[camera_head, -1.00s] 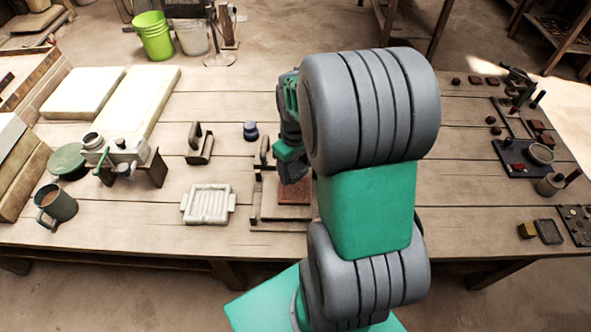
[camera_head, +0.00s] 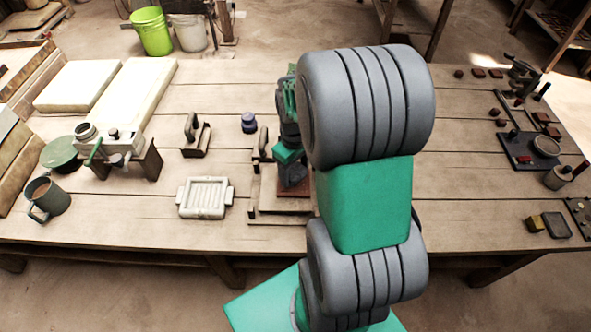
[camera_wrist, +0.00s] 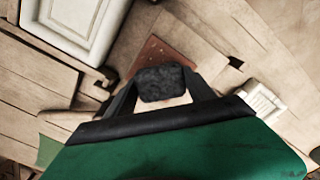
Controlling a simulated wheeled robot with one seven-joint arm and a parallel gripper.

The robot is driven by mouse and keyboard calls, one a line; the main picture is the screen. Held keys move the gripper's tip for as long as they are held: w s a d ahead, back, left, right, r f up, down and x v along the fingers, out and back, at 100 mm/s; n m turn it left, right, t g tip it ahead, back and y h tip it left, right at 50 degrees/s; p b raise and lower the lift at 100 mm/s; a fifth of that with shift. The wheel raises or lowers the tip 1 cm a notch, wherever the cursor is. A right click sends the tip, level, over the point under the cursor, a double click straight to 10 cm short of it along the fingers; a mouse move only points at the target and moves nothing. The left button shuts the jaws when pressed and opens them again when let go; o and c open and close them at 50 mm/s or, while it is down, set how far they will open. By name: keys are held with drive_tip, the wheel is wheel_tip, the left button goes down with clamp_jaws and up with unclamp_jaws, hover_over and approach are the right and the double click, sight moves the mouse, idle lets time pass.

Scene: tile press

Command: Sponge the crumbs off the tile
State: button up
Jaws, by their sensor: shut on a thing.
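My gripper (camera_wrist: 162,92) is shut on a dark grey, rough sponge (camera_wrist: 162,84). The reddish-brown tile (camera_wrist: 153,52) shows just beyond the sponge in the wrist view. In the head view my gripper (camera_head: 291,174) is over the tile (camera_head: 284,195), which sits in a wooden frame (camera_head: 282,206). The sponge hides much of the tile there. I cannot tell whether the sponge touches it. No crumbs can be made out on the part of the tile that shows.
A dark-handled tool (camera_head: 195,140) and a small blue-grey pot (camera_head: 249,123) stand behind. A mug (camera_head: 48,198) is at far left. My arm hides the table's middle right.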

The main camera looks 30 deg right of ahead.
drive_tip(key=shift+f+b, duration=0.7)
drive_tip(key=shift+f, duration=0.5)
